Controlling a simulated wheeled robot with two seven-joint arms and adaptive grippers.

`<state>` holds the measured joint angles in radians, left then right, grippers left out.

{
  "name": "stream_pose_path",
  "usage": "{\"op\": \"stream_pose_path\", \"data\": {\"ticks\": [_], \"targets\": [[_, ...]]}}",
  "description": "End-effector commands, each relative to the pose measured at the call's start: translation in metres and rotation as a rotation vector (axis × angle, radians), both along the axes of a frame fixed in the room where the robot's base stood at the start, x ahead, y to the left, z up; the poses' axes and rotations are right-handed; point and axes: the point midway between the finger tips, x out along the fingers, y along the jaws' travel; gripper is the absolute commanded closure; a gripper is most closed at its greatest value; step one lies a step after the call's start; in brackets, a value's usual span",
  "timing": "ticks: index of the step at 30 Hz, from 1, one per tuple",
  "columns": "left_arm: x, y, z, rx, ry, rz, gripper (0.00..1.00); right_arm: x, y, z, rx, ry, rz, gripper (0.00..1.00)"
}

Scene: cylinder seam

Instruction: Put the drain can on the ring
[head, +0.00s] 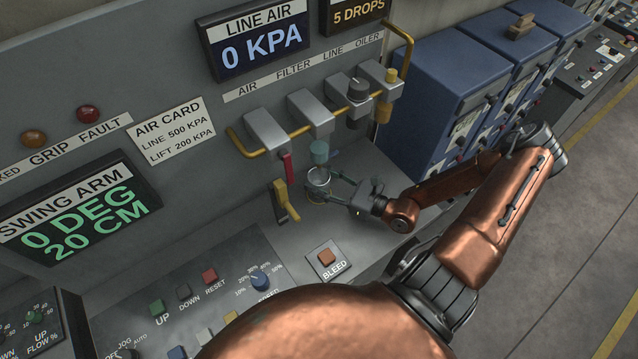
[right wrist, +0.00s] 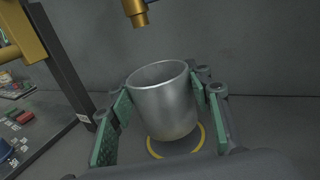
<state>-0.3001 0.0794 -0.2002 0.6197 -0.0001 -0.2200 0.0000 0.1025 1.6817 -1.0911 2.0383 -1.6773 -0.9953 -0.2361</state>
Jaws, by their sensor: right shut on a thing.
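The drain can (right wrist: 163,105) is a plain grey metal cup with an open top. It stands upright between the green pads of my right gripper (right wrist: 160,88), which is shut on it. In the head view the can (head: 318,181) is small, held below the air filter's teal bowl (head: 319,152). The ring (right wrist: 203,139) is a thin yellow circle on the grey shelf, around a dark disc. I cannot tell whether the can touches the shelf. My left gripper is out of view.
A brass drain fitting (right wrist: 139,16) hangs above and behind the can. A yellow lever (head: 285,201) and a red handle (head: 287,167) stand left of it. The bleed button (head: 326,257) is on the shelf in front. Blue cabinets (head: 440,70) stand to the right.

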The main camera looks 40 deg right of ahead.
Motion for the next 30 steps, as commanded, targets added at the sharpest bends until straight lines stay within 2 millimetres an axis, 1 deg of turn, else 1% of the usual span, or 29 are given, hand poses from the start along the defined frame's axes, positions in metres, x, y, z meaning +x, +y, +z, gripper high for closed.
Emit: {"op": "stream_pose_path", "data": {"ticks": [1, 4, 11, 15, 16, 23, 30], "targets": [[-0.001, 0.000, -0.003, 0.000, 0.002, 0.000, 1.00, 0.000, 0.001, -0.010, 0.003, 0.000, -0.001, 0.84], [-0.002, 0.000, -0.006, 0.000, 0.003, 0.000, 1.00, 0.000, 0.001, -0.022, 0.002, 0.000, -0.001, 0.84], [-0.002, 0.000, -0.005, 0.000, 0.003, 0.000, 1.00, 0.000, 0.000, -0.022, 0.001, -0.001, -0.001, 0.84], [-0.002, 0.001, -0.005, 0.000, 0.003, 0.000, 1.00, -0.001, 0.000, -0.025, 0.001, 0.000, -0.002, 0.84], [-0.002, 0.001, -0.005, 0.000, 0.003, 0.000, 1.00, -0.001, 0.000, -0.025, 0.001, 0.000, -0.001, 0.53], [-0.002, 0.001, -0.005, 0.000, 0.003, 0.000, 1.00, -0.001, 0.000, -0.025, 0.001, 0.000, -0.001, 0.37], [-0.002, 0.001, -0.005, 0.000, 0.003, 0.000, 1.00, -0.001, 0.000, -0.024, 0.001, 0.000, -0.001, 0.37]]}}
